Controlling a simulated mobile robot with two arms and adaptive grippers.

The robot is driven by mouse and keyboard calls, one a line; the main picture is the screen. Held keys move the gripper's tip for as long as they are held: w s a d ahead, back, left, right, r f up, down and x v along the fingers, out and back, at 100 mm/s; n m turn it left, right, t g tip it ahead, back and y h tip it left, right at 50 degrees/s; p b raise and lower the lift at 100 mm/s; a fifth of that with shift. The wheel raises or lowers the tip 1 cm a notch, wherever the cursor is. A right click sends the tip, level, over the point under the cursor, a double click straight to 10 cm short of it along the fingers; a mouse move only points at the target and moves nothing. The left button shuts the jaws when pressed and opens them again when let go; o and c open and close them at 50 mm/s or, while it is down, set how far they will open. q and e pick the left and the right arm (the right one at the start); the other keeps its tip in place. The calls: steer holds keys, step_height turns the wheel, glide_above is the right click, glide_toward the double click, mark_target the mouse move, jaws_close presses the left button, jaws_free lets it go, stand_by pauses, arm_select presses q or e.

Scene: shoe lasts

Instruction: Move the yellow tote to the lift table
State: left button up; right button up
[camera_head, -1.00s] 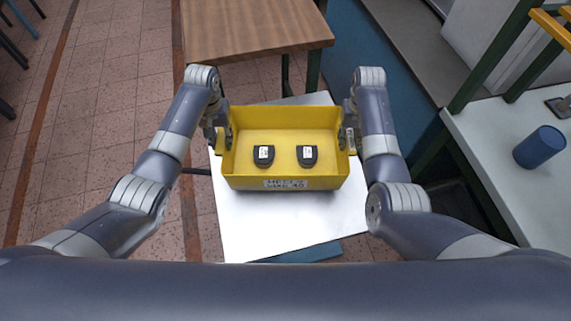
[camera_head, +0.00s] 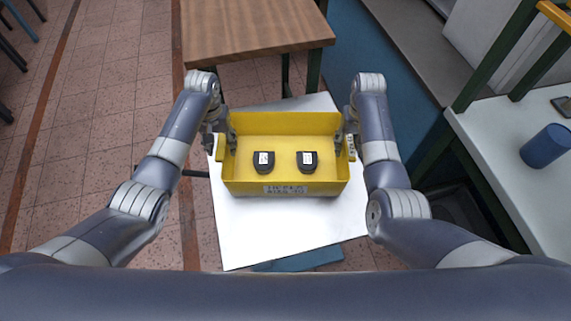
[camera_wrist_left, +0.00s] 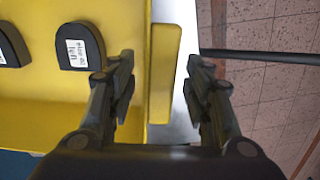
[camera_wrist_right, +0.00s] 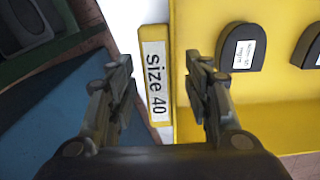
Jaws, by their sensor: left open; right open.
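The yellow tote (camera_head: 285,122) sits on the white top of the lift table (camera_head: 285,235), upright, with two dark shoe-last pieces (camera_head: 264,160) bearing white labels inside. My left gripper (camera_head: 226,143) is at the tote's left end. In the left wrist view its open fingers (camera_wrist_left: 158,95) are on either side of the yellow end rim (camera_wrist_left: 163,75), with gaps. My right gripper (camera_head: 346,142) is at the right end. In the right wrist view its open fingers (camera_wrist_right: 160,95) straddle the rim with the "Size 40" label (camera_wrist_right: 155,80), apart from it.
A brown wooden table (camera_head: 255,30) stands just beyond the lift table. At the right, a pale bench (camera_head: 520,170) with a green frame carries a blue cup (camera_head: 545,146). Tiled floor (camera_head: 100,130) is open on the left.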

arm_select(q)
step_height(320, 180, up, 12)
arm_select(e)
step_height(320, 180, up, 12)
stand_by(0.8)
stand_by(0.4)
